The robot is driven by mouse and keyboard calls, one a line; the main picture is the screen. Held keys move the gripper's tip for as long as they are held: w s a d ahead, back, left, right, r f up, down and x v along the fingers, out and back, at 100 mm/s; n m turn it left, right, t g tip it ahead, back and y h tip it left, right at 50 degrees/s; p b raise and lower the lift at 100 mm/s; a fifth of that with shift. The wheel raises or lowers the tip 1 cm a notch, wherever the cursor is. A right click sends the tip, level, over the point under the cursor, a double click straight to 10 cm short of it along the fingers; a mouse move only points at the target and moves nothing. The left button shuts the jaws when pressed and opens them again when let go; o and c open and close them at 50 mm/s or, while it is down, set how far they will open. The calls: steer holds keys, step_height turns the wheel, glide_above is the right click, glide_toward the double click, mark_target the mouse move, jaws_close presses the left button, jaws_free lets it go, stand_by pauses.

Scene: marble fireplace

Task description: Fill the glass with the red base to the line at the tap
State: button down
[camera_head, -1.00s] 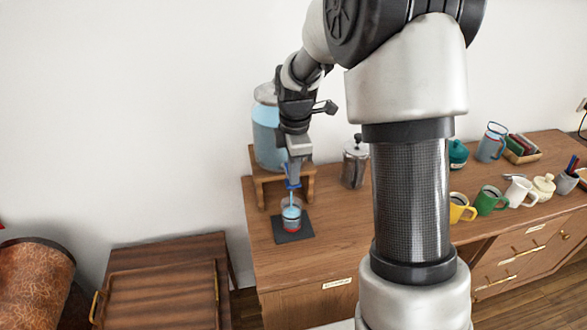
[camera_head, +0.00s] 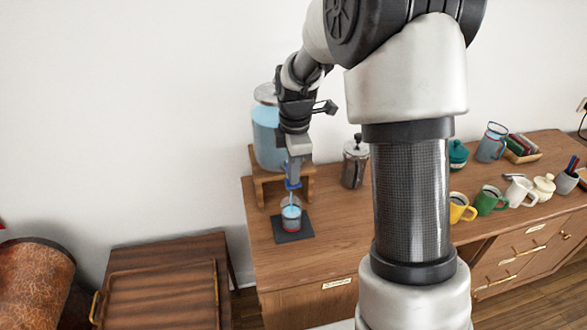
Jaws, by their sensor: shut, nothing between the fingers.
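The glass with the red base (camera_head: 291,224) stands upright on a dark square mat (camera_head: 306,228) on the wooden counter. Blue water shows inside it, and a thin blue stream runs down into it from the blue tap (camera_head: 291,184). The tap belongs to the large jar of blue water (camera_head: 266,138) on a wooden stand. My gripper (camera_head: 295,177) points down, shut and empty, right at the tap; whether it touches the tap is hard to tell. The line on the glass is too small to make out.
A French press (camera_head: 355,162) stands right of the jar. Yellow (camera_head: 460,208), green (camera_head: 488,200) and white (camera_head: 519,191) mugs line the counter's right side, with a blue pitcher (camera_head: 491,142) behind. Bare counter lies right of the mat. A low wooden table (camera_head: 165,252) stands at left.

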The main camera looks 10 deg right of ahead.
stand_by(0.4)
steer(key=shift+r+p, duration=0.65)
steer(key=shift+r, duration=0.15)
steer(key=shift+r, duration=0.2)
step_height(320, 180, up, 14)
steer(key=p, duration=0.2)
steer(key=shift+f, duration=0.2)
steer(key=shift+p, duration=0.3)
stand_by(0.9)
